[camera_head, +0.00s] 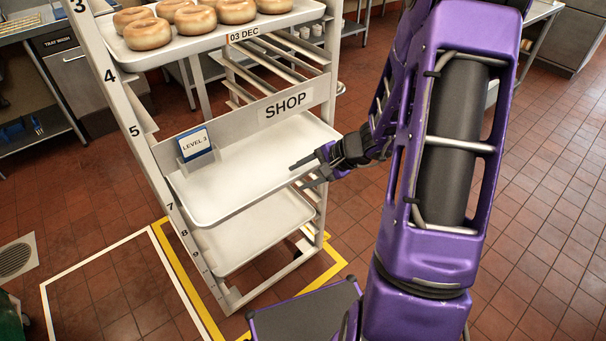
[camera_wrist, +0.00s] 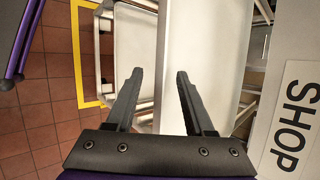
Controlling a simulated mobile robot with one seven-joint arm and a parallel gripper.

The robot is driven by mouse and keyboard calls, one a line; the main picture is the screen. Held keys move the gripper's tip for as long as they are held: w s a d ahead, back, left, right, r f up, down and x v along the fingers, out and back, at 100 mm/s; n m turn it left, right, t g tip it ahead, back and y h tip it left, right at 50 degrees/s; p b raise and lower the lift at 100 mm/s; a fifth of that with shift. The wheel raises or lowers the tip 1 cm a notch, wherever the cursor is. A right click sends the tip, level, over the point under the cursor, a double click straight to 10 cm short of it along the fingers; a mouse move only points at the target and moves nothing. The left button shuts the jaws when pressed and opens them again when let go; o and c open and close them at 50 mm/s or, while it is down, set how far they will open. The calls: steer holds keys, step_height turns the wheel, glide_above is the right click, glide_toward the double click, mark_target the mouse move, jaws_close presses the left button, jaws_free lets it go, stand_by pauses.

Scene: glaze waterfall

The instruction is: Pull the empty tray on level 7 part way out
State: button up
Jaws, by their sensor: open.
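The empty tray (camera_head: 255,165), pale and shallow, sits in the rack around the level 7 mark, below the SHOP label. It also fills the middle of the wrist view (camera_wrist: 205,45). My gripper (camera_head: 299,176) is open at the tray's front edge, towards its right part. In the wrist view the two dark fingers (camera_wrist: 159,73) stand apart, one on each side of the line of the tray's front rim. I see no closed grip on it; whether a finger touches the rim cannot be told.
A second empty tray (camera_head: 257,236) lies lower in the rack. A tray (camera_head: 205,40) with several glazed rings is above. A blue LEVEL 3 card (camera_head: 194,143) stands at the empty tray's left. The SHOP label (camera_head: 286,104) is behind.

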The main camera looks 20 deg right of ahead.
steer(key=p+v, duration=0.2)
steer(key=v, duration=1.5)
steer(key=shift+r, duration=0.25)
